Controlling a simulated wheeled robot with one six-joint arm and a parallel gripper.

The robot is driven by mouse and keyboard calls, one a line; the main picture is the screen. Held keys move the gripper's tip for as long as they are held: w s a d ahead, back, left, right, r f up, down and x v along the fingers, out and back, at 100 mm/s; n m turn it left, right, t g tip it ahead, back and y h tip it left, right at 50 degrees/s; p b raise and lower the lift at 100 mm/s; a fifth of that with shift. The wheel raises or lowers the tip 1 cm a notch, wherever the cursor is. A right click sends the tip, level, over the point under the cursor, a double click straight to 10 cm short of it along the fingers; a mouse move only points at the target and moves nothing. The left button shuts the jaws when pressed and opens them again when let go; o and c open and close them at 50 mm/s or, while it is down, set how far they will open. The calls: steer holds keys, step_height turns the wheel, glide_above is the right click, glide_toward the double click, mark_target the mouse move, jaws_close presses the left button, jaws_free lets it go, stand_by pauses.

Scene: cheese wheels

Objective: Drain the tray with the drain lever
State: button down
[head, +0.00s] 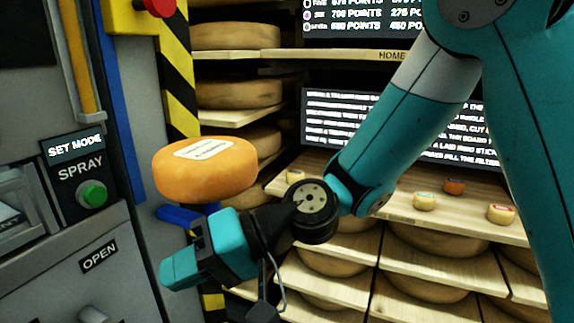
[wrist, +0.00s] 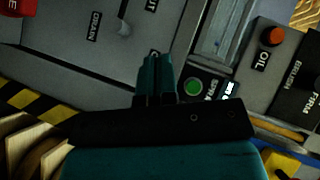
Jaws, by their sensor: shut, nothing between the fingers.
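The DRAIN label (wrist: 94,26) is on the grey machine panel in the wrist view, with a small pale lever (wrist: 124,28) beside it. In the head view, a pale knob (head: 93,315), probably the same lever, is cut by the bottom edge below the OPEN label (head: 98,257). My gripper (head: 167,273) is shut and empty, in front of and to the right of the panel. In the wrist view my gripper (wrist: 157,60) points toward the panel, below and right of the lever and apart from it. The tray is not clearly seen.
A green SPRAY button (head: 92,194) sits on the panel. An orange cheese wheel (head: 205,178) with a white label is just behind my gripper, above a blue part. Shelves of cheese wheels stand behind. An orange OIL button (wrist: 272,36) shows in the wrist view.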

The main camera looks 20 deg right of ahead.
steer(key=s+d+r+n+h+p, duration=0.3)
steer(key=s+d+r+h+p, duration=0.4)
steer(key=d+r+p, duration=0.4)
steer(key=shift+d+r, duration=0.25)
steer(key=shift+r, duration=0.15)
